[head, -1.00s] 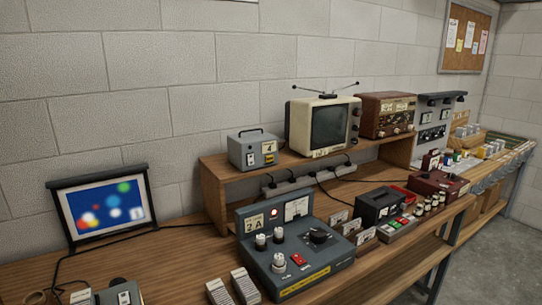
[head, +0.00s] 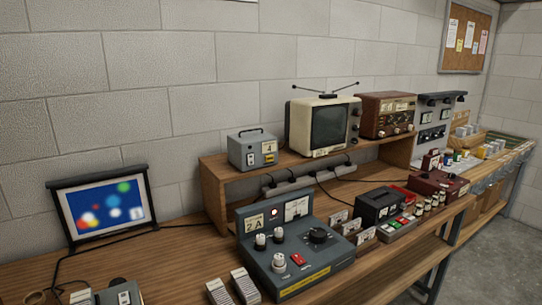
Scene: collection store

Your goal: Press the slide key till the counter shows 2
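A small framed screen (head: 103,208) stands at the left of the bench. It shows a blue picture with coloured blobs and a small light patch (head: 137,213) at its lower right with what looks like a 1. A small grey device (head: 122,293) with a dark knob on top is cut off by the bottom edge at the lower left. I cannot tell for sure which control is the slide key. Neither of my grippers is in view.
A grey control box (head: 293,252) with knobs, a red button, a lit red lamp and a meter stands at centre. Two ribbed grey pieces (head: 245,285) lie to its left. A shelf (head: 215,186) carries a television (head: 327,127). Bare bench (head: 165,260) lies before the screen.

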